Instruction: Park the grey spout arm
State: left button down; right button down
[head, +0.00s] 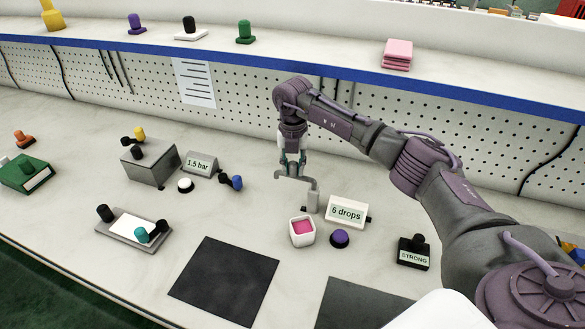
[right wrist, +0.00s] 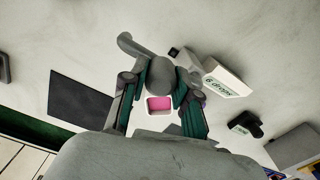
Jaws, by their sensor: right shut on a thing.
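The grey spout arm (head: 304,181) is a bent tube on a short post beside the sign reading "6 drops" (head: 347,211). Its free end points left in the head view. My right gripper (head: 291,169) comes down over it from above and is shut on it. In the right wrist view the spout arm (right wrist: 138,46) has a rounded grey part between the fingers of my right gripper (right wrist: 161,78). A white cup with pink inside (head: 302,232) stands in front of the post. My left gripper is not in view.
A purple button (head: 340,238) sits right of the cup, and a black "STRONG" block (head: 413,252) is farther right. A "1.5 bar" sign (head: 200,163) and a grey box (head: 150,164) stand left. A dark mat (head: 224,281) lies in front. A shelf (head: 330,62) runs behind.

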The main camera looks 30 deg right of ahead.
aim_at(293, 163)
jog(key=shift+d, duration=0.1)
dwell(0.4)
jog(key=c, duration=0.9)
grip_release()
jog(key=shift+o, duration=0.2)
notch_tip(293, 163, up, 8)
jog(key=shift+f, duration=0.25)
jog(key=shift+f, duration=0.1)
